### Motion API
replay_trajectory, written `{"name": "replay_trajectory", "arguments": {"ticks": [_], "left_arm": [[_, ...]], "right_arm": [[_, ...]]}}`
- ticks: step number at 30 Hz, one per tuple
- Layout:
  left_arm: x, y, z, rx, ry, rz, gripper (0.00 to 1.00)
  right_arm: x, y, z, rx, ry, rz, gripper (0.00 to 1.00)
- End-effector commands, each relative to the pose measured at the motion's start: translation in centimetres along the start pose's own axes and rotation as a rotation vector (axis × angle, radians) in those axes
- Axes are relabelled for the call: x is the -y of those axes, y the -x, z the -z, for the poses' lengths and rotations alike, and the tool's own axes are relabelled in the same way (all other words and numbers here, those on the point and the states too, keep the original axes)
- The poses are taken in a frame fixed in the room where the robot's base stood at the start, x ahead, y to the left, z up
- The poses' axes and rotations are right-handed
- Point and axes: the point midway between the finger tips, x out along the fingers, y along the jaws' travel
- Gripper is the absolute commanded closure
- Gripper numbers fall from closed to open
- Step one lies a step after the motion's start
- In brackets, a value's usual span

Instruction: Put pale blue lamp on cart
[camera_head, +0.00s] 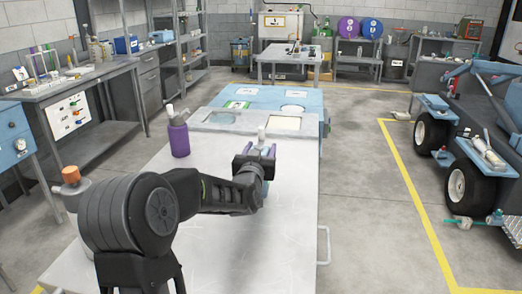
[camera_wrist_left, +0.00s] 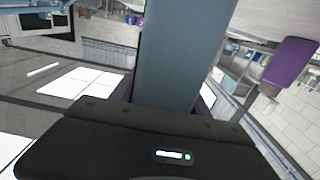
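My left gripper (camera_head: 262,158) is over the white-topped cart (camera_head: 225,255), toward its far end. It is closed around the pale blue lamp, whose white cap (camera_head: 261,132) rises above the fingers. In the left wrist view the blue-grey body of the pale blue lamp (camera_wrist_left: 185,55) fills the space between the fingers. The lamp looks upright in the head view. My right gripper is in neither view.
A purple lamp with a pale cap (camera_head: 179,138) stands on the cart to the left of my gripper. A blue surface with trays and labels (camera_head: 312,98) lies beyond. The near cart top is clear. A blue wheeled vehicle (camera_head: 480,165) stands at the right.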

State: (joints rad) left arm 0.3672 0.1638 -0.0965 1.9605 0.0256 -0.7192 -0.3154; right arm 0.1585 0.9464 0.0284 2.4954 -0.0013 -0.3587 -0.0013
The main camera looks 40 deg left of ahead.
Motion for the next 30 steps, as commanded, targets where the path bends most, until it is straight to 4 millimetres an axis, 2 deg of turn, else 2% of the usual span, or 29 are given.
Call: {"name": "replay_trajectory", "arguments": {"ticks": [1,6,17,23,30], "left_arm": [[0.0,0.0,0.0,0.0,0.0,0.0,0.41],[0.0,0.0,0.0,0.0,0.0,0.0,0.27],[0.0,0.0,0.5,0.0,0.0,0.0,0.27],[0.0,2.5,0.2,0.0,0.0,0.0,0.27],[0.0,7.6,0.3,-0.002,0.001,0.0,0.27]], "right_arm": [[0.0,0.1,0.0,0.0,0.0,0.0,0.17],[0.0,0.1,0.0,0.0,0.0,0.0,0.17],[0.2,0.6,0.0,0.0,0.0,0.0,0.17],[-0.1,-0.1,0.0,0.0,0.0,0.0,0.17],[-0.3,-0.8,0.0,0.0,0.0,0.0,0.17]]}}
